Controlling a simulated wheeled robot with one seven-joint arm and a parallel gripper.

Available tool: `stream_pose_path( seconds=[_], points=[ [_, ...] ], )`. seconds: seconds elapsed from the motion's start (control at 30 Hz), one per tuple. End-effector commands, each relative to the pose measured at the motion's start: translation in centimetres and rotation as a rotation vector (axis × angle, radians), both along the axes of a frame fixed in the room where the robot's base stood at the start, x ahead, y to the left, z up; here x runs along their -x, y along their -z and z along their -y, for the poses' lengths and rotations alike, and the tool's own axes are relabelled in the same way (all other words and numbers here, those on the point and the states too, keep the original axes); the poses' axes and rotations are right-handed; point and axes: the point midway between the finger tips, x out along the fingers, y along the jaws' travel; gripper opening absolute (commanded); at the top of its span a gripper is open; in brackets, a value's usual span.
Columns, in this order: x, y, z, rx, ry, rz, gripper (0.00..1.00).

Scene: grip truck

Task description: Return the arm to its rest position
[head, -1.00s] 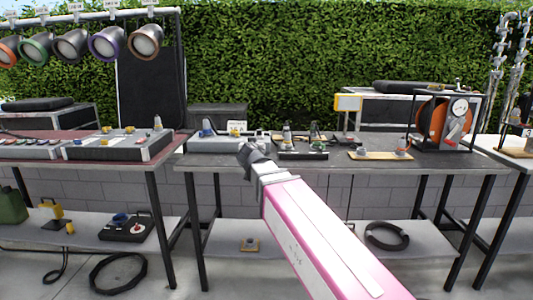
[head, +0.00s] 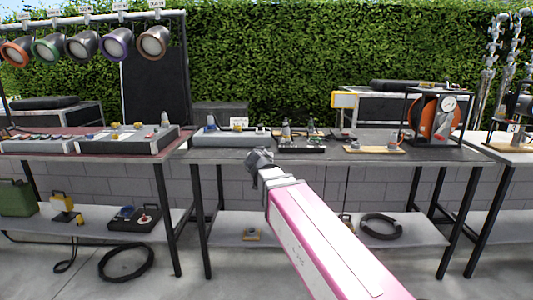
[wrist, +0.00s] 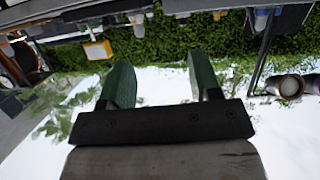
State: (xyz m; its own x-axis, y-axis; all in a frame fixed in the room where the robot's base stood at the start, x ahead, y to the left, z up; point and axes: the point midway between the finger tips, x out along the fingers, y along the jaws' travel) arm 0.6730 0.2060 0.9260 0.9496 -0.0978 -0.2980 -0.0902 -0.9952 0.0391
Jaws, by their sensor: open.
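My arm, pink and white, reaches up from the bottom of the head view toward the middle table (head: 330,152). My gripper (head: 259,158) is at its far end, dark and small, in front of the table's front edge. In the wrist view my gripper (wrist: 160,85) shows two green fingers spread wide apart. Nothing is between them. The wrist view is upside down, with hedge and bright sky behind the fingers.
Stage lamps (head: 115,43) hang from a rail at upper left. An orange reel (head: 434,117) stands on the table's right end. A control board (head: 127,141) lies on the left table. A coiled black cable (head: 126,263) lies on the floor. A hedge (head: 270,60) closes the back.

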Motion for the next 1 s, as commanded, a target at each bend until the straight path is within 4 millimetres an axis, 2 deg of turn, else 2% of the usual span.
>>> stream_pose_path(
  seconds=[0.27,0.37,0.47,0.6,0.8,0.9,1.0],
  points=[
    [0.7,6.5,4.6,0.036,0.066,-0.178,0.57],
    [1.5,9.9,7.0,0.051,0.092,-0.276,0.57],
    [3.0,14.2,9.9,0.064,0.118,-0.413,0.57],
    [6.2,20.8,14.0,0.067,0.13,-0.637,0.57],
    [12.1,28.7,18.2,0.027,0.09,-0.946,0.57],
    [15.0,31.6,19.4,-0.011,0.047,-1.076,0.57],
    [17.3,33.6,20.1,-0.047,0.002,-1.17,0.57]
  ],
)
